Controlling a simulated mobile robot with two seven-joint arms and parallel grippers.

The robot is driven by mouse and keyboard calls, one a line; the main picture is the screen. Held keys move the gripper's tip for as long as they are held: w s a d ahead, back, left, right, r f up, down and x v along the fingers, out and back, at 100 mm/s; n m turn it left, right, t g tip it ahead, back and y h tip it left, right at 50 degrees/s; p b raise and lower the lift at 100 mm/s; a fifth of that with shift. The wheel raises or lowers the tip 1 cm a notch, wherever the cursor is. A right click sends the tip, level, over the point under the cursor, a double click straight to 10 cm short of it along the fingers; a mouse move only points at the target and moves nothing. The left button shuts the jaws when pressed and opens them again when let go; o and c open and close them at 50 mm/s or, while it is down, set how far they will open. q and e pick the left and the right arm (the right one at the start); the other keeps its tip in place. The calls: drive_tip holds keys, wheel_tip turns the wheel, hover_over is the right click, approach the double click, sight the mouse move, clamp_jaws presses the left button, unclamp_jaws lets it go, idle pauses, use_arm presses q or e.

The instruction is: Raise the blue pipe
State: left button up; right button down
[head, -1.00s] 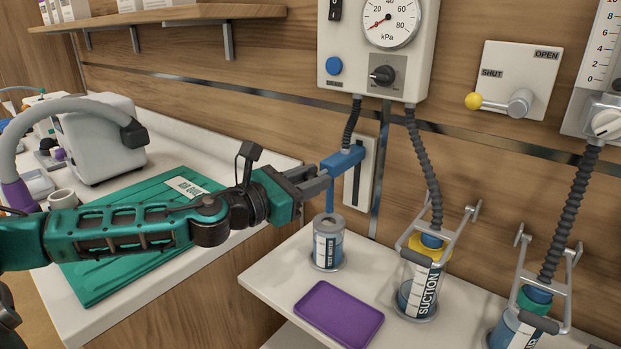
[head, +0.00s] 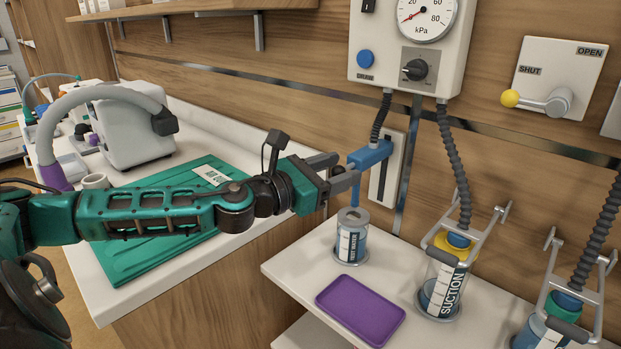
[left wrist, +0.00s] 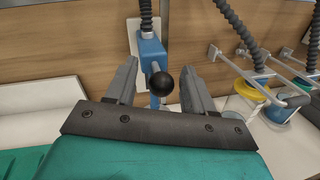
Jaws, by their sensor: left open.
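The blue pipe (head: 371,155) hangs at the end of a dark ribbed hose in front of a pale wall plate, its thin lower tube running down toward the test water jar (head: 351,240). Whether the tube's end is in the jar is hard to tell. In the left wrist view the blue pipe (left wrist: 152,52) shows between and beyond the fingers, with a black ball (left wrist: 166,82) on a short grey stem. My left gripper (head: 348,170) is open at the pipe; the ball lies between its fingers (left wrist: 158,72), with gaps visible on both sides. My right gripper is out of view.
A purple tray (head: 360,310) and the suction jar (head: 441,290) share the white shelf (head: 295,262) with the test water jar. A gauge panel (head: 385,60) and a yellow-knobbed lever (head: 535,98) are on the wall. A green tray (head: 125,262) lies under my left arm.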

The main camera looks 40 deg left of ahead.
use_arm(q)
drive_tip(key=shift+f+b+v, duration=0.25)
drive_tip(key=shift+b+v, duration=0.75)
drive_tip(key=shift+v, duration=0.2)
drive_tip(key=shift+s+a+r+p, duration=0.15)
drive_tip(key=shift+s+r+p, duration=0.1)
drive_tip(key=shift+p, duration=0.25)
drive_tip(key=shift+r+p+v, duration=0.2)
drive_tip(key=shift+p+v, duration=0.7)
drive_tip(key=shift+v, duration=0.35)
drive_tip(key=shift+s, duration=0.4)
drive_tip(key=p+v, duration=0.2)
drive_tip(key=v, duration=0.4)
drive_tip(key=shift+s, duration=0.2)
drive_tip(key=shift+f, duration=0.15)
